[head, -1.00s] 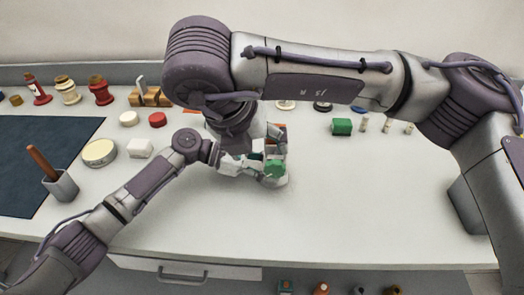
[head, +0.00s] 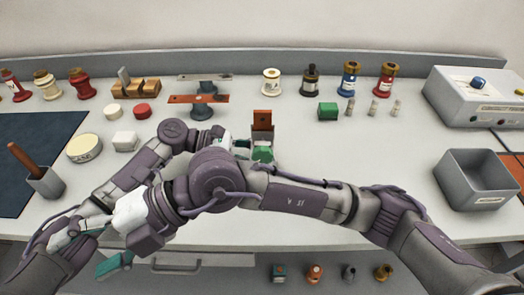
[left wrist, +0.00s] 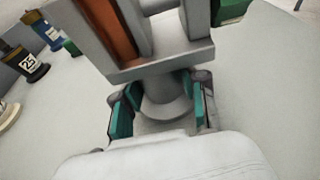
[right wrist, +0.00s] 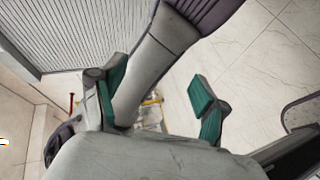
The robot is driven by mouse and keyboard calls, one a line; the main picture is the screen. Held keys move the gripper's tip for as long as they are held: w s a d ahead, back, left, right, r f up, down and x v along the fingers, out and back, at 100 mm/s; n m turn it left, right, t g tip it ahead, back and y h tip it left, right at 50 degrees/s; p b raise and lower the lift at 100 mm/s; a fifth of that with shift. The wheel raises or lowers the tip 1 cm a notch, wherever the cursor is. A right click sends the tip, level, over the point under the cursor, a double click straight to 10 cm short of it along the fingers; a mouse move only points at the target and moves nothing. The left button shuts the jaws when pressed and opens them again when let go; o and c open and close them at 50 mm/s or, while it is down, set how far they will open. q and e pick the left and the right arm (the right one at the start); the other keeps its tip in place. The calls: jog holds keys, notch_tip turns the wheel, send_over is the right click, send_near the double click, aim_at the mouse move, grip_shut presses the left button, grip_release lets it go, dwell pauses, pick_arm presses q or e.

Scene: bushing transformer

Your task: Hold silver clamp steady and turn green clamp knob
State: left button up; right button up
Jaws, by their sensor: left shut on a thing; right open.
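The silver clamp (head: 263,134) stands upright near the middle of the bench with an orange-brown bar (head: 262,118) in its frame. The green knob (head: 262,154) is at its front side in the head view; in the left wrist view a green part (left wrist: 230,10) shows at the upper right. My left gripper (left wrist: 160,103) is shut around the clamp's round grey stem, under the frame; my right arm partly covers it in the head view. My right gripper (head: 93,250) is open and empty, far left of the clamp, beyond the bench's front edge.
My right arm crosses in front of the clamp. A green block (head: 327,112) and several small posts stand right of it; a grey bin (head: 478,178) is further right. A white block (head: 125,141) and a round tin (head: 84,149) lie left. The bench front right is clear.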

notch_tip(320, 180, up, 6)
jog(key=m+y, duration=0.4)
jog(key=y, duration=0.2)
jog(key=w+d+r+m+t+y, duration=0.2)
jog(key=w+m+t, duration=0.2)
jog(key=m+t, duration=0.35)
jog(key=w+d+r+m+t+y, duration=0.1)
jog(key=w+d+m+t+y, duration=0.2)
jog(key=m+t, duration=0.4)
jog(key=m+t+h, duration=1)
jog(key=m+h, duration=1.1)
jog(key=h, duration=0.3)
send_near(262, 158)
jog(key=shift+s+a+r+n, duration=0.1)
jog(key=shift+a+r+n, duration=0.1)
jog(key=shift+n, duration=0.05)
jog(key=shift+d+f, duration=0.2)
jog(key=w, duration=1.1)
jog(key=shift+w, duration=0.4)
jog(key=shift+c, duration=0.3)
